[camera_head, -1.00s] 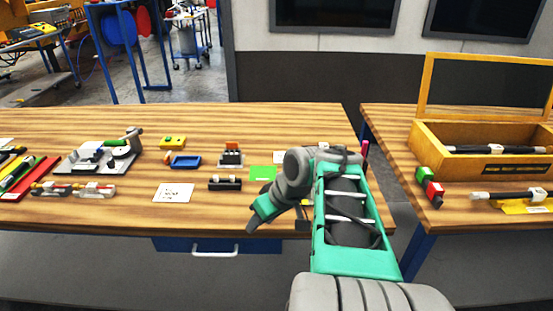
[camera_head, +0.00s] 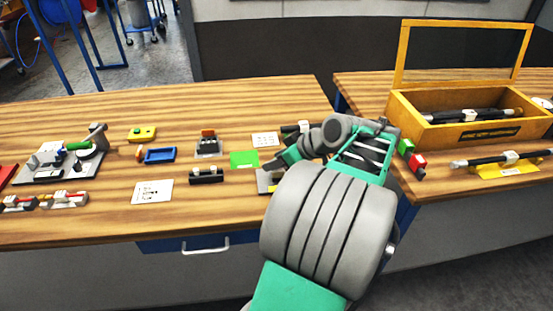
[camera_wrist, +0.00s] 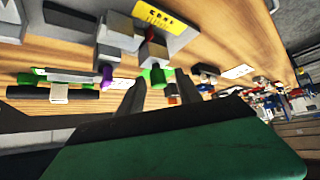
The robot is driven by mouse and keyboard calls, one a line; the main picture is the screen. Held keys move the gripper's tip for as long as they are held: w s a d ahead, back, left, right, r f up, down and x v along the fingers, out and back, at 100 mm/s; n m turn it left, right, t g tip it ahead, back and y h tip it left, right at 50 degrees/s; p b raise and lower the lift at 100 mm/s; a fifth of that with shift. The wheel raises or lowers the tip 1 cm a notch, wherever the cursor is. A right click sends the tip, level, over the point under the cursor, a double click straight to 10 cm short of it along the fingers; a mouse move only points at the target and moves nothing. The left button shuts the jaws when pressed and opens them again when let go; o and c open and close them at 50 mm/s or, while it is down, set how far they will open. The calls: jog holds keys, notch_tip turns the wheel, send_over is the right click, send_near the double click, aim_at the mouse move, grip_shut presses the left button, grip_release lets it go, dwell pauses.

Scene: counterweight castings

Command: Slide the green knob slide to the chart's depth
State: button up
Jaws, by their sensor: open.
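My gripper (camera_wrist: 158,92) is open in the wrist view, its two dark fingers pointing toward a small green knob (camera_wrist: 157,76). The knob is on the end of a grey and white fixture (camera_wrist: 152,52) and appears between the fingertips; contact cannot be told. A purple knob (camera_wrist: 107,77) is on a neighbouring part. In the head view my gripper (camera_head: 283,161) is low over the bench, right of a flat green square (camera_head: 243,159), and my arm hides much of the fixture there. White printed cards lie at the front (camera_head: 152,192) and behind (camera_head: 265,139); which is the chart is unclear.
A grey-plated device with a green handle (camera_head: 78,145) stands at left. A blue tray (camera_head: 160,155), yellow block (camera_head: 142,133) and black block (camera_head: 206,175) lie nearby. A yellow wooden box (camera_head: 420,132) is on the right bench. Bare wood shows along the bench's back.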

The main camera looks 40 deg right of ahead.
jog(key=shift+c, duration=0.5)
grip_shut()
dwell(0.9)
